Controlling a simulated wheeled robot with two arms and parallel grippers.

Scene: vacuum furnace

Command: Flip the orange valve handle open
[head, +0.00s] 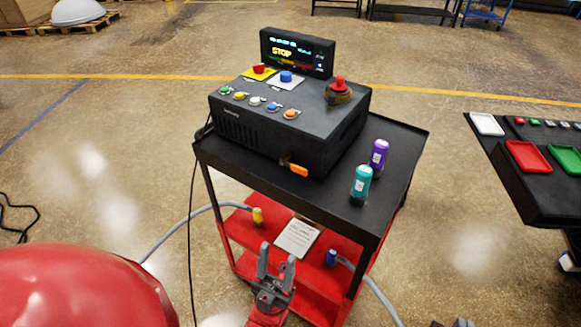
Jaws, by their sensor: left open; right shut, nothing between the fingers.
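The small orange valve handle (299,170) sticks out near the lower right of the front face of a black control box (247,140). It points to the right and slightly down. The box stands on a black-topped cart (400,150). My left gripper (276,262) is open and empty, its fingers pointing up. It appears below the handle in the picture, in front of the cart's red lower shelves, and is apart from the handle. My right gripper (451,323) shows only partly at the bottom edge, shut and empty, far from the handle.
A teal bottle (361,184) and a purple bottle (380,155) stand on the cart top right of the box. A screen (297,53) reads STOP. Grey hoses with yellow (258,216) and blue (331,257) ends reach the lower shelf. A black table (540,190) with trays stands right.

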